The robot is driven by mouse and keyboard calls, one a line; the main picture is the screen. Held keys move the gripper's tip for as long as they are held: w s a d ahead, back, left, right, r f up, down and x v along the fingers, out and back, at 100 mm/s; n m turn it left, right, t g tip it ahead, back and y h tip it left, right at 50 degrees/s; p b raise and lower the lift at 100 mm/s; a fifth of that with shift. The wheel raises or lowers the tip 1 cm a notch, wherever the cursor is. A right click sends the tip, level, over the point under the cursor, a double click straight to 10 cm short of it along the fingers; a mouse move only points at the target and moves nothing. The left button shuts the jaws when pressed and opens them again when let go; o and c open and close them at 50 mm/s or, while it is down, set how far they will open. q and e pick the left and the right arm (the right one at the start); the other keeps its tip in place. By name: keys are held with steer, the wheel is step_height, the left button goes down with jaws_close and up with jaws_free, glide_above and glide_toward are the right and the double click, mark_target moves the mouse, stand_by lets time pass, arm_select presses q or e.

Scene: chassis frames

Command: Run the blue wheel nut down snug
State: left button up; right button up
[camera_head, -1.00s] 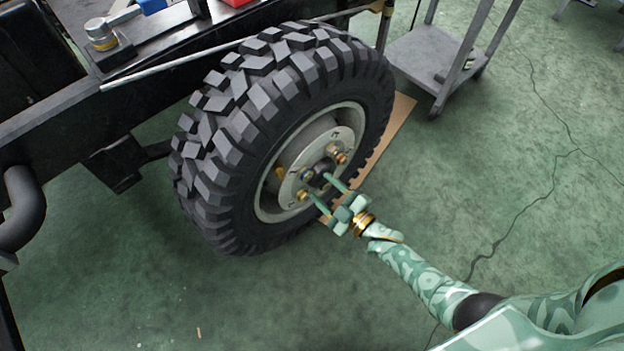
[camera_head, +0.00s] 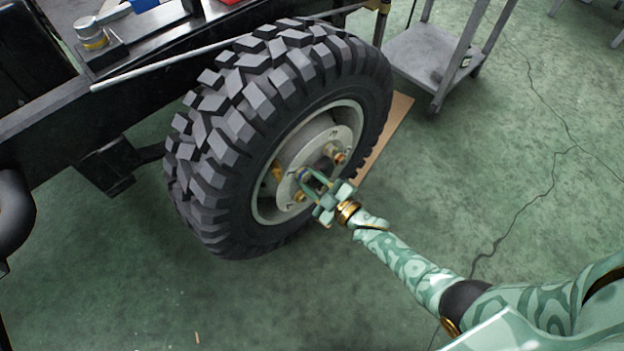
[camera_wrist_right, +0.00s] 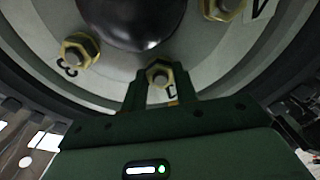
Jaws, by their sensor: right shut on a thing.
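The wheel hub (camera_head: 322,140) carries several nuts on studs around a dark centre cap. My left gripper is out of view.
The big black tyre (camera_head: 225,135) surrounds the hub. Other brass nuts (camera_wrist_right: 80,50) sit nearby on the hub. The chassis rail (camera_head: 60,120) runs at the left with tools on top. A grey cart (camera_head: 430,55) stands behind; the green floor at right is clear.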

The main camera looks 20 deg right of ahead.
steer(key=m, duration=0.3)
steer(key=shift+m, duration=1.1)
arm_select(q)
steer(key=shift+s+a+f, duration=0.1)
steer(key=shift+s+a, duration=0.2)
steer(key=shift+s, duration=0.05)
arm_select(e)
steer(key=shift+f, duration=0.1)
steer(key=o, duration=1)
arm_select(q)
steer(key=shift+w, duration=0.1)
